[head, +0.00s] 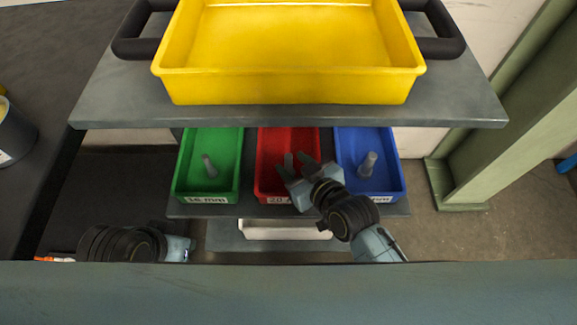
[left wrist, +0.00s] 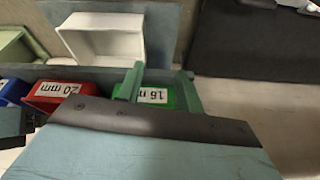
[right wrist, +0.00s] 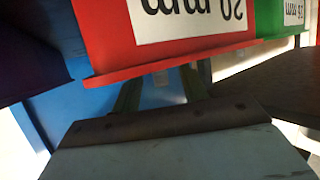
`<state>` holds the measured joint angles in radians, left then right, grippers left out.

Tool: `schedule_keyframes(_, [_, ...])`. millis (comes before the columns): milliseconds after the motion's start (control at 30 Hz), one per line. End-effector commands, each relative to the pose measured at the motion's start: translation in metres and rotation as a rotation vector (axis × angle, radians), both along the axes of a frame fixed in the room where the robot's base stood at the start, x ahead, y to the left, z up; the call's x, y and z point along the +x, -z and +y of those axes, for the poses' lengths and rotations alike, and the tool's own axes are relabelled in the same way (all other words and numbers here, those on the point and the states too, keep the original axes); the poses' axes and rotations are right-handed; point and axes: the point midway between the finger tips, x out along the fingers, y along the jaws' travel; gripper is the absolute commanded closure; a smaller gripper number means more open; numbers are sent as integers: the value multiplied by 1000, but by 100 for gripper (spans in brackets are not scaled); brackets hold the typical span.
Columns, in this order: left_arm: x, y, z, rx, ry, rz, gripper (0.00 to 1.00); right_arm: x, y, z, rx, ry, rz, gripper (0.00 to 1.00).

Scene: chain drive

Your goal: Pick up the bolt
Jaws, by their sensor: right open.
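A grey bolt (head: 209,165) stands tilted in the green bin (head: 180,182) labelled 16 mm. Another grey bolt (head: 368,163) stands in the blue bin (head: 394,180). The red bin (head: 268,182), labelled 20 mm, is between them; my right gripper covers part of its inside, and I see no bolt there. My right gripper (head: 295,160) is open, its fingers over the red bin. In the right wrist view, the red bin's front (right wrist: 180,55) is just beyond its fingers. My left gripper (left wrist: 160,85) has its fingers apart, in front of the green bin (left wrist: 152,97) in the left wrist view.
A large yellow tray (head: 290,88) sits on the grey upper shelf (head: 450,105) above the bins. A white bin (head: 285,232) is below them. A green post (head: 465,140) stands at right. A dark cylindrical container (head: 14,135) is at far left.

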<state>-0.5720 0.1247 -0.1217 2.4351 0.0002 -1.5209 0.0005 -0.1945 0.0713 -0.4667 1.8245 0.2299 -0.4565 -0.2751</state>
Motion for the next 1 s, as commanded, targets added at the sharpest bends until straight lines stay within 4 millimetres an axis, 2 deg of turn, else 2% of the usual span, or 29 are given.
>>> schedule_keyframes(100, [11, -11, -8, -25, 8, -87, 64, 11, 5, 7, 2, 0, -1, 57])
schedule_keyframes(300, [47, -24, -21, -70, 29, -287, 64, 22, 8, 13, 1, 0, -2, 57])
schedule_keyframes(500, [74, -42, -33, -113, 46, -466, 64, 32, 14, 20, 0, 1, 0, 57])
schedule_keyframes(700, [85, -54, -39, -134, 54, -554, 64, 37, 15, 23, -1, 1, -1, 57])
schedule_keyframes(933, [86, -55, -39, -136, 54, -560, 64, 37, 15, 23, -1, 1, -1, 57])
schedule_keyframes(1000, [86, -55, -39, -136, 54, -559, 64, 37, 15, 23, -1, 1, -1, 63])
